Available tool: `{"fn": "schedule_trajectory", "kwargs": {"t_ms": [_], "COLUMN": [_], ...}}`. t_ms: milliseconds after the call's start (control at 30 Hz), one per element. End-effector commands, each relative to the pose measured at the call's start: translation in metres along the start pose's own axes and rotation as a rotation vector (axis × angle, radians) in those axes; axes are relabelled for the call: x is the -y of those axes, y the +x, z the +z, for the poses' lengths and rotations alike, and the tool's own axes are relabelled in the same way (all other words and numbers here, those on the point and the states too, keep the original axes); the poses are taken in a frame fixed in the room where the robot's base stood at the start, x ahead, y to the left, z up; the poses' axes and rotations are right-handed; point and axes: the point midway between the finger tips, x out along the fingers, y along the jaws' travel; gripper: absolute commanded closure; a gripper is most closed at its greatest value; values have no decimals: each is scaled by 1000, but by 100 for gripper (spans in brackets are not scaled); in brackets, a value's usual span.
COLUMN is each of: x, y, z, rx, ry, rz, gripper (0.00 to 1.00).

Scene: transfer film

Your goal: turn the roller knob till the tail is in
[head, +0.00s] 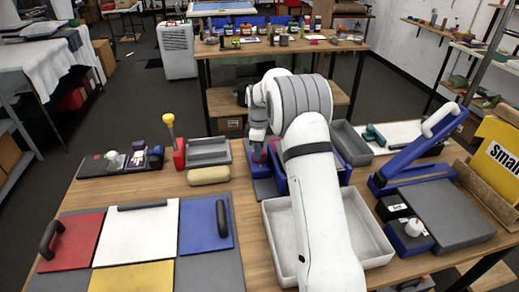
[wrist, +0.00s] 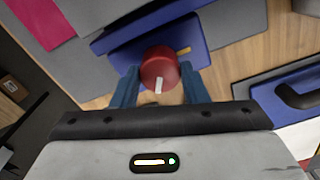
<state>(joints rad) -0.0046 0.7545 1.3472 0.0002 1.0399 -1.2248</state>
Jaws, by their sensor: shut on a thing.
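The roller knob (wrist: 160,66) is a round red knob with a white pointer line, in the middle of the wrist view. It sits on a blue block (wrist: 125,38) with a short yellow mark beside the knob. My gripper (wrist: 161,84) has one blue finger on each side of the knob and is shut on it. The pointer line points down in the wrist view, toward the gripper body. In the head view my gripper (head: 259,153) is down at the blue device behind the pale tray, and my arm hides much of it. I cannot make out the tail.
A pale grey tray (head: 277,243) lies in front of the device, partly under my arm. A yellow roller (head: 208,175) and a red holder with a yellow-topped handle (head: 173,140) stand left. A blue-framed lever press (head: 410,165) stands right. Coloured panels cover the left front.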

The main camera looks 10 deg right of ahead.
Motion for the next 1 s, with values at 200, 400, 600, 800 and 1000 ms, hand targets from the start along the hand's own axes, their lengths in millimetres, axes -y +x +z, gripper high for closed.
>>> {"fn": "schedule_trajectory", "kwargs": {"t_ms": [200, 400, 600, 800, 1000], "x": [0, 0, 0, -1, -1], "y": [0, 0, 0, 1, 0], "z": [0, 0, 1, 1, 1], "rx": [0, 0, 0, 0, -1], "ry": [1, 21, 107, 262, 452], "rz": [0, 0, 0, 1, 2], "gripper": [83, 83, 83, 83, 83]}}
